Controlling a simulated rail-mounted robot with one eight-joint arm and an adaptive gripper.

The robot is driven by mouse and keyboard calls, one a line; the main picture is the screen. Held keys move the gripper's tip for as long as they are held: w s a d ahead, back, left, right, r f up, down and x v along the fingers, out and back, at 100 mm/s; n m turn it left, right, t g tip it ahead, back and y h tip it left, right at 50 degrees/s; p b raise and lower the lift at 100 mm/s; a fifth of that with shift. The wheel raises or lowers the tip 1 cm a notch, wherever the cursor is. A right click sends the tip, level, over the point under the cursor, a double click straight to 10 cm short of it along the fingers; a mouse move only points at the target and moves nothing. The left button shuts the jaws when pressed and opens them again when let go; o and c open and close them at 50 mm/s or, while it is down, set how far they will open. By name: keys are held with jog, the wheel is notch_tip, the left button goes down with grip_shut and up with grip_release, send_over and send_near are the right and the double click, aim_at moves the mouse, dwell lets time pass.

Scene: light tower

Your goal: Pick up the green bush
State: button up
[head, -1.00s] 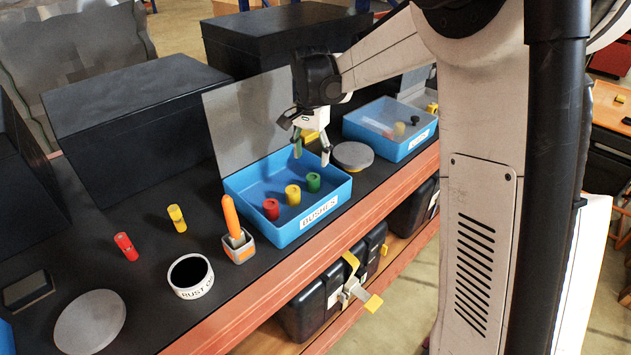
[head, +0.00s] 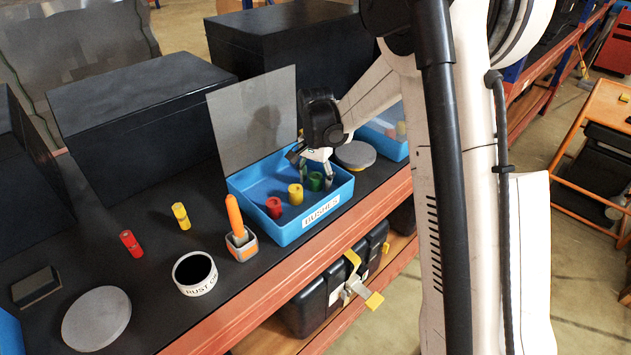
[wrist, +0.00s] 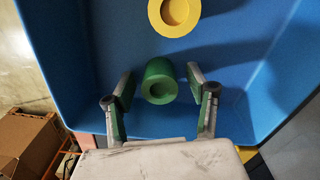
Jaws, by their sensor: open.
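The green bush (head: 316,181) stands in the blue bin labelled "BUSHES" (head: 322,209), at the right of the row beside the yellow bush (head: 295,193) and the red bush (head: 273,207). My gripper (head: 317,181) is down inside the bin at the green bush. In the wrist view the open fingers of my gripper (wrist: 160,92) stand on either side of the green bush (wrist: 159,82), with a gap on each side. The yellow bush (wrist: 176,14) lies just beyond it. The red bush is outside the wrist view.
The bin's clear lid (head: 252,120) stands up behind it. A grey disc (head: 355,155) is close on the right. A tool holder with an orange handle (head: 241,245), a round "RUST" cup (head: 194,273), and red (head: 131,243) and yellow (head: 181,216) cylinders are left on the dark bench.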

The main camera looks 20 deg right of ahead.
jog(key=shift+c, duration=0.6)
jog(key=c, duration=1.1)
jog(key=shift+r, duration=0.15)
